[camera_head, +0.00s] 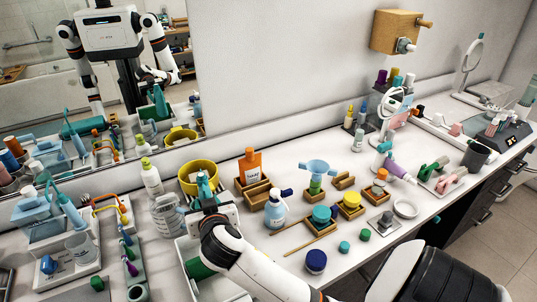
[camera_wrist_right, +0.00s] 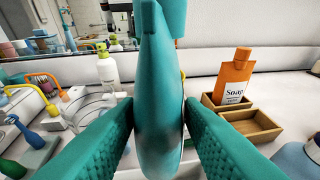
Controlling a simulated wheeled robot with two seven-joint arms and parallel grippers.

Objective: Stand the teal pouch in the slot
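The teal pouch (camera_wrist_right: 160,95) is upright and seen nearly edge-on in the wrist view, between the textured teal fingers of my right gripper (camera_wrist_right: 160,112). Both fingertips appear to touch its sides. In the head view the pouch (camera_head: 203,185) shows above my right gripper (camera_head: 208,200), left of the wooden holders and in front of the yellow bowl. An empty wooden slot (camera_wrist_right: 252,127) lies to the right, next to the wooden holder with the orange Soap pouch (camera_wrist_right: 236,78). The slot also shows in the head view (camera_head: 258,197). The pouch's lower end is hidden. My left gripper is not directly in view.
A yellow bowl (camera_head: 197,168) stands behind my gripper and a white pump bottle (camera_head: 151,178) to its left. A spray bottle (camera_head: 277,210) is close to the slot's right. Wooden sticks (camera_head: 310,243) lie in front. Jars and small holders crowd the counter further right.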

